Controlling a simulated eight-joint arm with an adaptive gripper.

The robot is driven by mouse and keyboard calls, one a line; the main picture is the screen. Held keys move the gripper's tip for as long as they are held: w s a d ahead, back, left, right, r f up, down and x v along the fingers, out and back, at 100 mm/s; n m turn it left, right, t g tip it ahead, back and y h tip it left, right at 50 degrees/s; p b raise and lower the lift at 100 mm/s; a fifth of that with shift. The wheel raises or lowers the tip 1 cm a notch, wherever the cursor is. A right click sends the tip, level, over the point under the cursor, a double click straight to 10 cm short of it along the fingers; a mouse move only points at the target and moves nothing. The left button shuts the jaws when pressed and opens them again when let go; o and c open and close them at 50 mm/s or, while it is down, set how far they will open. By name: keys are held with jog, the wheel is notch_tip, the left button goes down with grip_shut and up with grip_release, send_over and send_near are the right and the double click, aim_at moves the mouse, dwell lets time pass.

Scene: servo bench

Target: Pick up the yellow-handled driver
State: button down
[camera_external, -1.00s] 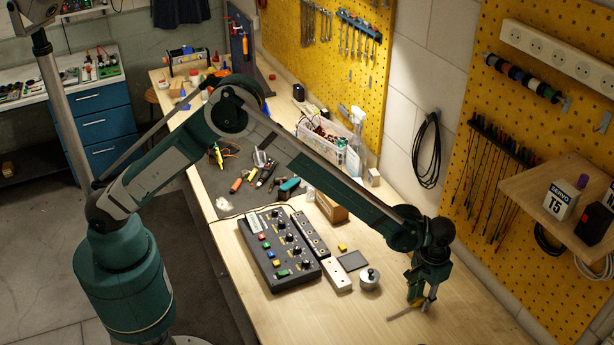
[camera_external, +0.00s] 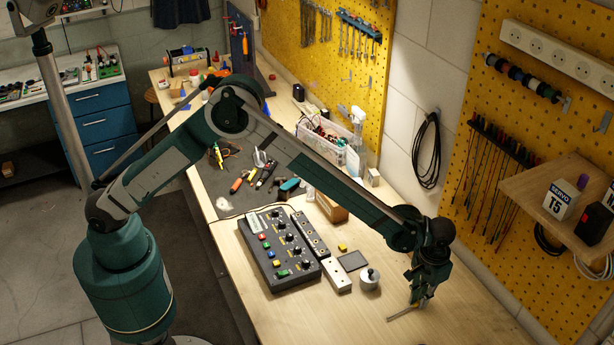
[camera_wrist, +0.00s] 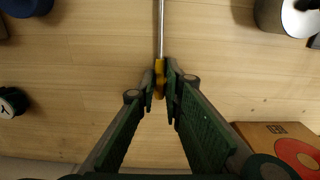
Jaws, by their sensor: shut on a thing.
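The yellow-handled driver shows in the wrist view with its yellow handle (camera_wrist: 159,82) between my fingertips and its thin metal shaft pointing to the top edge. My gripper (camera_wrist: 165,85) is shut on the handle. In the external view my gripper (camera_external: 422,299) is low over the right end of the bench, and the driver's shaft (camera_external: 402,313) sticks out to its left. Most of the handle is hidden by the fingers there. I cannot tell whether the driver touches the bench top.
A round metal weight (camera_external: 369,280) stands to the left of my gripper, with a dark square pad (camera_external: 352,261) and a control box (camera_external: 278,250) beyond. A pegboard wall (camera_external: 560,250) and a shelf (camera_external: 560,195) are at the right.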

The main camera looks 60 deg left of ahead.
jog(key=shift+r, duration=0.1)
notch_tip(320, 180, up, 10)
dwell(0.7)
